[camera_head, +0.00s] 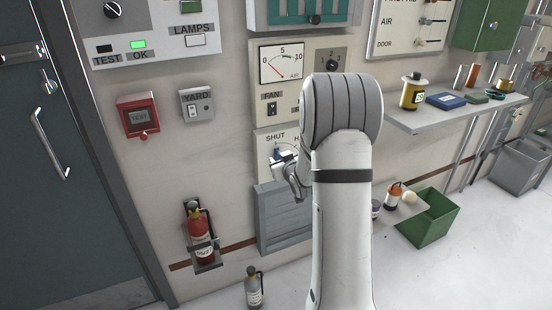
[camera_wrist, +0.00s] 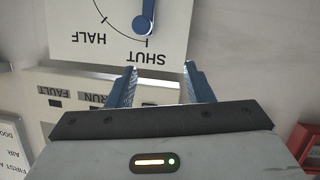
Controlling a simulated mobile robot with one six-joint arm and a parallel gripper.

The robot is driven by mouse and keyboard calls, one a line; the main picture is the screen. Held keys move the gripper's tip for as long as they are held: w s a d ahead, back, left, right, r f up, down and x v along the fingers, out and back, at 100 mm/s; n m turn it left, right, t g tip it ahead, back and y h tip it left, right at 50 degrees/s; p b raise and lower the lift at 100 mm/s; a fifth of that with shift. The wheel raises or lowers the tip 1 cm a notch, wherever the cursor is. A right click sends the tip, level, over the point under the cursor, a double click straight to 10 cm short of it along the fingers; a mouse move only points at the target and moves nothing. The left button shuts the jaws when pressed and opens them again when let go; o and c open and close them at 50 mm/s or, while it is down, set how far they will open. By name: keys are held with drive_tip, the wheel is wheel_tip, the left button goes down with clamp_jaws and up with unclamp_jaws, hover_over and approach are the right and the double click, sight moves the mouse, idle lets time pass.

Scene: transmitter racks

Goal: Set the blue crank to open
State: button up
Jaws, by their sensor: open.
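The blue crank (camera_wrist: 147,16) shows in the wrist view, at the top, on a white dial plate (camera_wrist: 95,20) marked SHUT and HALF. The picture is upside down there. The crank's knob end lies by the SHUT mark, and its other end runs out of the frame. No OPEN mark is in view. My gripper (camera_wrist: 160,68) is open and empty, its two blue fingers apart, with the crank beyond the fingertips and not between them. In the head view the dial plate (camera_head: 262,142) is partly hidden by my arm, and I cannot clearly tell the crank from my fingers.
A gauge panel (camera_head: 266,52) sits above the dial, and a grey louvred box (camera_head: 268,222) below it. A shelf (camera_head: 425,121) with several items juts out at right. A red fire extinguisher (camera_head: 201,238) hangs at lower left. A green bin (camera_head: 430,225) stands on the floor.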

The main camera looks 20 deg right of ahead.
drive_tip(key=w+d+f+t+y, duration=0.1)
drive_tip(key=w+d+f+t, duration=0.1)
drive_tip(key=d+f+t, duration=0.3)
drive_tip(key=shift+n+g, duration=0.3)
drive_tip(key=shift+g, duration=0.6)
drive_tip(key=w, duration=0.5)
drive_tip(key=w+a+f, duration=0.1)
drive_tip(key=w, duration=0.1)
drive_tip(key=shift+w, duration=0.2)
drive_tip(key=shift+c, duration=0.2)
clamp_jaws()
